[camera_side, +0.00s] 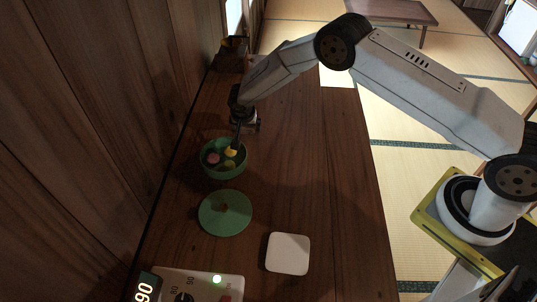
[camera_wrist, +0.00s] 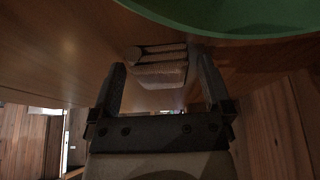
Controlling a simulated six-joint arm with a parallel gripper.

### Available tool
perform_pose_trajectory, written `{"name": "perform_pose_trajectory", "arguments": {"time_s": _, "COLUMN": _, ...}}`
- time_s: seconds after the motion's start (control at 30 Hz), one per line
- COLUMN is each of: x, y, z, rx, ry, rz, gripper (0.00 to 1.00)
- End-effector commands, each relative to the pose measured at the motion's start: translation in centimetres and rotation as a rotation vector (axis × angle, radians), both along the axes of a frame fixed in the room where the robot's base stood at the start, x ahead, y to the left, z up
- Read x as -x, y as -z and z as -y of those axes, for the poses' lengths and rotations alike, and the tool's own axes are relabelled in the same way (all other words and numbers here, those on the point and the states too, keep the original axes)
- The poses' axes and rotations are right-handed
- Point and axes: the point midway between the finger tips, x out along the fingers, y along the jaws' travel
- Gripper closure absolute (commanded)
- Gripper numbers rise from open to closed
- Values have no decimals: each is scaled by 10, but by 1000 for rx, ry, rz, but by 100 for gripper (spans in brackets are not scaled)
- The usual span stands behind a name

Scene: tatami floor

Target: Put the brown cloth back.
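My gripper (camera_side: 238,147) points down over the green bowl (camera_side: 224,174), its tips close to the yellow ball (camera_side: 231,152). In the wrist view my gripper's fingers (camera_wrist: 158,62) are apart with a gap between them. A folded or layered grey-brown thing (camera_wrist: 160,72) shows in that gap, apparently beyond the fingers; I cannot tell whether it is the brown cloth. Part of a green rim (camera_wrist: 240,18) fills the top of that view. No brown cloth can be made out for certain in the side view.
Several coloured balls lie in the bowl. A green lid (camera_side: 225,213) lies in front of it, with a white square plate (camera_side: 288,254) and a device with a display (camera_side: 203,285) nearer. A brown container (camera_side: 231,54) stands at the far end. A wooden wall borders the left.

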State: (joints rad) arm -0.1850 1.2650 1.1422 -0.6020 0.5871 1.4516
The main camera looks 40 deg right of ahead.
Motion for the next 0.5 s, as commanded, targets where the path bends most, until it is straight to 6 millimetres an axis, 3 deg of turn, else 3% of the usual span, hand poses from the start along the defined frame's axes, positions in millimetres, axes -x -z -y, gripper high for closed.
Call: {"name": "perform_pose_trajectory", "arguments": {"time_s": 0.5, "x": 3, "y": -15, "z": -4, "rx": 0, "ry": -1, "rz": 0, "gripper": 0}}
